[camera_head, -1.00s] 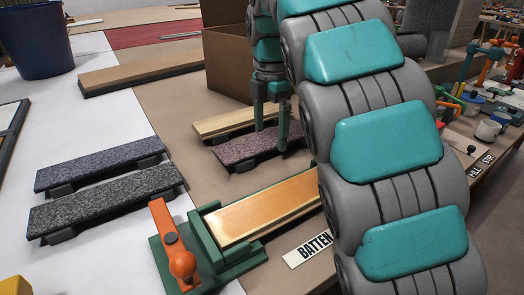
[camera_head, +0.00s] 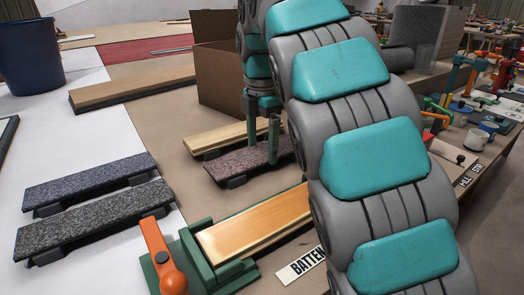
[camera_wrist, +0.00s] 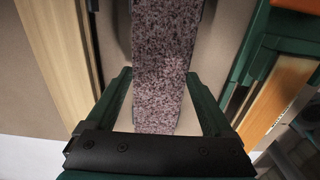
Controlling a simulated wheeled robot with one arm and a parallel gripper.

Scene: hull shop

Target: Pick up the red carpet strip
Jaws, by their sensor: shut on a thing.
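The red carpet strip (camera_head: 236,162) is a speckled dull red-brown strip on small dark supports, lying on the brown part of the table beside a pale wooden batten. In the wrist view the red carpet strip (camera_wrist: 163,70) runs lengthwise between the fingers. My gripper (camera_head: 262,148) points down over the strip's right part in the head view, one finger on each side. The strip's far right end is partly hidden by my arm. No clear lift off the table shows.
The pale batten (camera_head: 205,141) lies close behind the strip, with a cardboard box (camera_head: 222,85) beyond. A green clamp fixture (camera_head: 222,270) with an orange lever (camera_head: 160,255) holds a wooden piece in front.

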